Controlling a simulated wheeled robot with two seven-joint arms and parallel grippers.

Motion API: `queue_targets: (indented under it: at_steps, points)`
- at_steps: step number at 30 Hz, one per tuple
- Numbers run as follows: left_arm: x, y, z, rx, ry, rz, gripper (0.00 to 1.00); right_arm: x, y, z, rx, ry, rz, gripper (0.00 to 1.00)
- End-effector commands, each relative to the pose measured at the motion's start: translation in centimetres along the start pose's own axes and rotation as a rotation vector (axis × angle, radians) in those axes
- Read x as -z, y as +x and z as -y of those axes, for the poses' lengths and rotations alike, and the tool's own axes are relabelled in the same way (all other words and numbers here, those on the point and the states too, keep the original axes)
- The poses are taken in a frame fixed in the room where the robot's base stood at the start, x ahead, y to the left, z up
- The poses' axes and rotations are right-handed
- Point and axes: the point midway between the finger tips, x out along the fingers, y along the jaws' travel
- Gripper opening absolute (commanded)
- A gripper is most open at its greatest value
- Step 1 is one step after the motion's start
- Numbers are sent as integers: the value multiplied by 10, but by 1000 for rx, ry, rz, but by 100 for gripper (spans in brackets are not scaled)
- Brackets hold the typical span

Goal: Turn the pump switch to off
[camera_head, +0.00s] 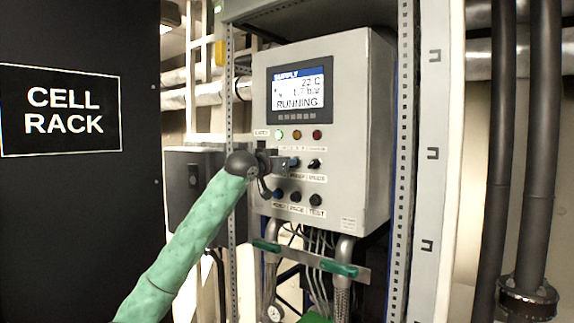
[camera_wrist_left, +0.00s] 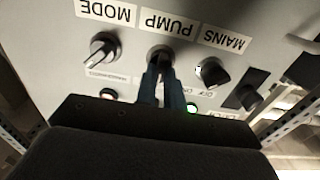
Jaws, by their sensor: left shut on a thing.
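In the head view my left gripper (camera_head: 290,163) reaches the panel's upper knob row from the left and hides most of the pump switch. The switch's pointer angle cannot be read. The panel screen (camera_head: 299,88) shows SUPPLY, 22 C and RUNNING. My right gripper is not in view.
The mode knob (camera_wrist_left: 103,48) and mains knob (camera_wrist_left: 212,72) flank the fingers closely. A green lamp (camera_head: 279,134) is lit above; several black knobs (camera_head: 295,196) sit below. A perforated rack post (camera_head: 401,160) stands right, a black cell rack panel (camera_head: 70,200) left.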

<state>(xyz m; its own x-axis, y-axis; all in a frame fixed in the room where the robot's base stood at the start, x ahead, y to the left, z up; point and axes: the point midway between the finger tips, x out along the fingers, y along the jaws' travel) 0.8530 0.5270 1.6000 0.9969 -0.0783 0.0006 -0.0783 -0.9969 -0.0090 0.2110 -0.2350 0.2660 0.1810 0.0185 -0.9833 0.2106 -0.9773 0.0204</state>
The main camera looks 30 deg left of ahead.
Motion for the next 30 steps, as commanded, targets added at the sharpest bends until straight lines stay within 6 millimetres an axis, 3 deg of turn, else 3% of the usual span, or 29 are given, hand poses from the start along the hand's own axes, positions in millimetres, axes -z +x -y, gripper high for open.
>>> queue_targets:
  at_steps: [13,14,16,17,30]
  points:
    - [1,0,1,1,-10,-1,0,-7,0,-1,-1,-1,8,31]
    - [1,0,1,1,-10,-1,16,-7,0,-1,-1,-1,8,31]
    - [0,0,0,1,-10,-1,30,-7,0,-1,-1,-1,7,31]
    - [0,0,0,1,-10,-1,32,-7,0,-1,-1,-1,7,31]
    - [-2,-10,0,1,-7,0,32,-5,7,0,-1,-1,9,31]
